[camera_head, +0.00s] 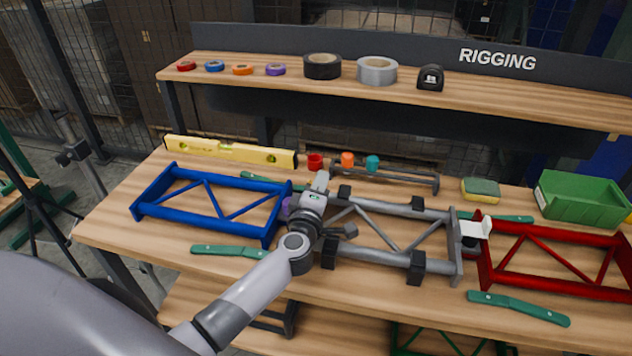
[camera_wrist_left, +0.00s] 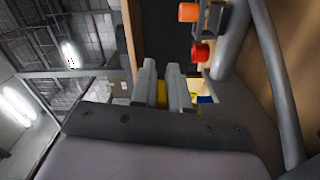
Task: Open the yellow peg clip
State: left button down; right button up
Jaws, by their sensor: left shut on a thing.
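My left gripper (camera_head: 320,182) reaches in over the left end of the grey truss frame (camera_head: 375,217). The left wrist view shows the two fingers of the left gripper (camera_wrist_left: 162,88) close together, with a narrow yellow piece (camera_wrist_left: 162,96) between them. This looks like the yellow peg clip, and the gripper is shut on it. In the head view the clip is hidden behind my gripper and wrist. Whether the clip is open cannot be told. My right gripper is in neither view.
A blue frame (camera_head: 211,187) lies left and a red frame (camera_head: 540,281) right. Red (camera_head: 315,161), orange (camera_head: 347,159) and teal (camera_head: 372,163) pieces stand behind, near a grey rail. A yellow level (camera_head: 228,151), green-handled tools and a green bin (camera_head: 582,197) are on the bench.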

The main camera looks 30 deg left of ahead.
pick_arm(q)
jog(key=shift+d+f+m, duration=0.15)
jog(key=shift+m, duration=0.35)
jog(key=c, duration=1.2)
grip_release()
jog(key=shift+s, duration=0.1)
jog(key=v, duration=0.5)
jog(key=shift+s+d, duration=0.15)
jog(key=shift+s, duration=0.2)
jog(key=shift+s+d, duration=0.15)
jog(key=shift+s, duration=0.4)
